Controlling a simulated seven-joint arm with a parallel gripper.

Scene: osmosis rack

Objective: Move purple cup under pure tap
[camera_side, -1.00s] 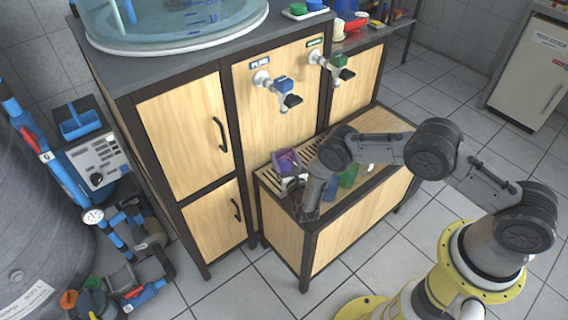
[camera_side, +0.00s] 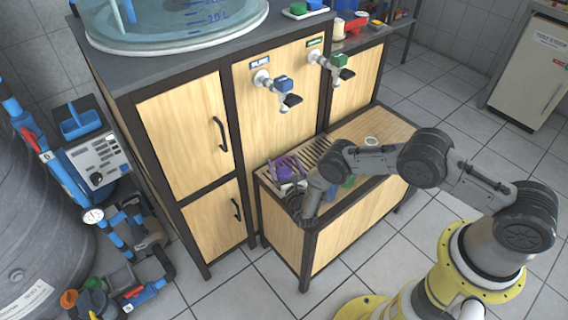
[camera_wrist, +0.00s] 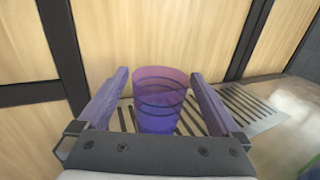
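The purple cup (camera_side: 284,167) stands upright on the slatted left part of the low wooden bench. In the wrist view the see-through purple cup (camera_wrist: 160,98) is upright between the two fingers of my gripper (camera_wrist: 160,85). The fingers are apart, with a gap on each side of the cup. In the side view my gripper (camera_side: 290,177) is low at the cup, and its wrist partly hides the fingers. The pure tap (camera_side: 284,88), with a blue body and a blue label, is on the wooden cabinet front above and behind the cup.
A second tap (camera_side: 341,66) with a green body is to the right of the pure tap. A blue cup (camera_side: 348,182) and a white round item (camera_side: 371,141) are on the bench (camera_side: 391,127), the blue one partly hidden by my arm. The slats beside the purple cup look clear.

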